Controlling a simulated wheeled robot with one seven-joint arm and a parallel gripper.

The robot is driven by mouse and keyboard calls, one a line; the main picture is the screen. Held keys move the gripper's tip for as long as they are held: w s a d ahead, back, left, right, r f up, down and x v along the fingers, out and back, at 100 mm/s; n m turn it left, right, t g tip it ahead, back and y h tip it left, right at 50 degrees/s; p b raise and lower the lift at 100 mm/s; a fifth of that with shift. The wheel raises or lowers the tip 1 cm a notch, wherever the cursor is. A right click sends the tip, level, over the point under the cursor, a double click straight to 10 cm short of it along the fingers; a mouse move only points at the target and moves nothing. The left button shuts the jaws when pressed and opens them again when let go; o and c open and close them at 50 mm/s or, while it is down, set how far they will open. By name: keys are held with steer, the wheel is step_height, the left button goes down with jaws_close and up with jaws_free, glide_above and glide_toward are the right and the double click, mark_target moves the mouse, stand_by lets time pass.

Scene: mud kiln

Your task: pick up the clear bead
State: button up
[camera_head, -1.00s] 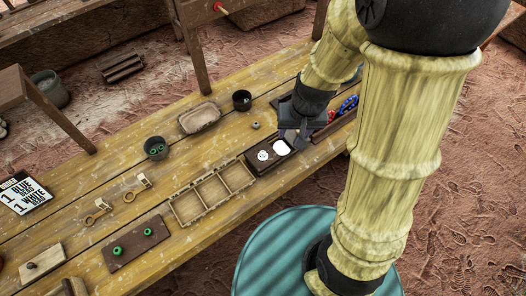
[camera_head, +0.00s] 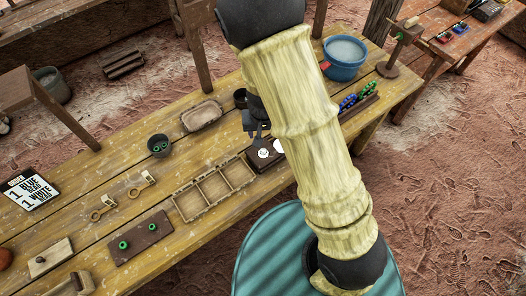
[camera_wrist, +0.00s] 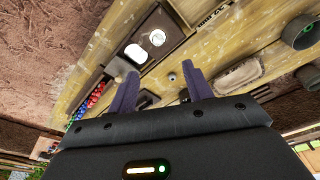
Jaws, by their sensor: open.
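A small greyish bead (camera_wrist: 172,77), which looks like the clear bead, lies on the bare wooden tabletop in the wrist view. It appears between the two fingertips of my gripper (camera_wrist: 163,75), a little beyond them. My gripper is open, with its dark fingers apart and nothing held. In the head view my gripper (camera_head: 256,133) is above the table, partly behind my arm, and the bead is hidden there.
A dark block (camera_head: 253,165) with white discs sits close to my gripper. A small black cup (camera_head: 240,96) and a tan dish (camera_head: 202,115) stand nearby. A divided wooden tray (camera_head: 221,203) lies in front. A bowl with green beads (camera_head: 159,145) stands left.

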steer(key=b, duration=0.2)
glide_above(263, 151)
steer(key=s, duration=0.1)
step_height(263, 151, down, 11)
steer(key=shift+a+r, duration=0.1)
steer(key=shift+a, duration=0.05)
steer(key=shift+w+d+f+p, duration=0.1)
steer(key=shift+w+f+p, duration=0.1)
steer(key=shift+f, duration=0.7)
steer(key=shift+w+d+f+p, duration=0.1)
steer(key=shift+w+f+p, duration=0.1)
steer(key=shift+f, duration=0.65)
steer(key=shift+w+f+p, duration=0.2)
steer(key=shift+f, duration=0.7)
jaws_close()
steer(key=shift+r, duration=0.1)
step_height(263, 151, up, 10)
steer(key=shift+p, duration=0.45)
